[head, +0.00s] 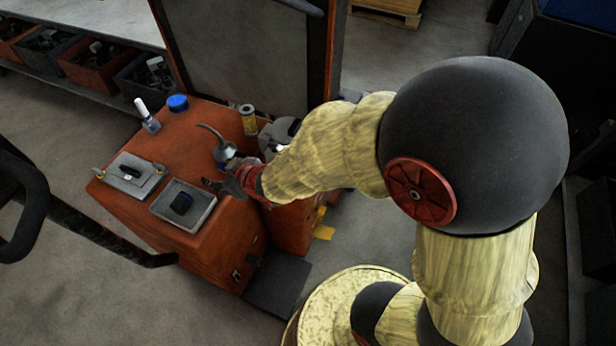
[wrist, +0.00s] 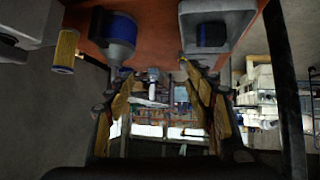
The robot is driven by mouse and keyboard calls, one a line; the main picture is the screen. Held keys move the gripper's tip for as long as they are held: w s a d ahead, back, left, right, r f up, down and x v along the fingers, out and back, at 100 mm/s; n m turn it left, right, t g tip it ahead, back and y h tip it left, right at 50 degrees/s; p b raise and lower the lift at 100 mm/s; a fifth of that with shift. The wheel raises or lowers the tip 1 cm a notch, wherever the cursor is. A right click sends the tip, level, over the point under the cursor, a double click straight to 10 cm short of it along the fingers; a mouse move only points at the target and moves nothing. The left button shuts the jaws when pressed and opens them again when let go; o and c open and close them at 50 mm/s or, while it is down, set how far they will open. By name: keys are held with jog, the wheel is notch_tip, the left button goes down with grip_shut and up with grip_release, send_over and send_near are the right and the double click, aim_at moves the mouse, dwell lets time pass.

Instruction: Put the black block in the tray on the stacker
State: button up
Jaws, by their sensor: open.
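A grey tray (head: 160,208) sits near the front edge of the orange stacker (head: 222,232). A dark, bluish-black block (head: 182,204) lies inside it. In the wrist view the tray (wrist: 190,40) is at the top right, and the block (wrist: 211,32) in it looks dark blue. A smaller black piece (head: 130,172) lies on a grey plate (head: 118,183) left of the tray. I cannot tell for sure which is the task's block. My gripper (head: 218,186) is open and empty, just right of the tray. Its spread fingers (wrist: 155,95) show in the wrist view.
A spouted oil can (head: 226,153) stands close behind my gripper; a yellow filter (head: 248,121) is farther back. A white bottle (head: 148,116) and a blue-topped can (head: 177,103) stand at the stacker's far side. The stacker's upright panel (head: 245,55) rises behind.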

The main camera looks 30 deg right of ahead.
jog(key=s+d+r+m+g+h, duration=0.2)
jog(key=s+d+r+m+h, duration=0.2)
jog(key=s+d+r, duration=0.9)
jog(key=s+d+r+m+g, duration=0.1)
jog(key=s+r+g, duration=0.1)
jog(key=s, duration=0.8)
jog(key=shift+d+r+m, duration=0.15)
jog(key=shift+r+m, duration=0.15)
jog(key=shift+r, duration=0.55)
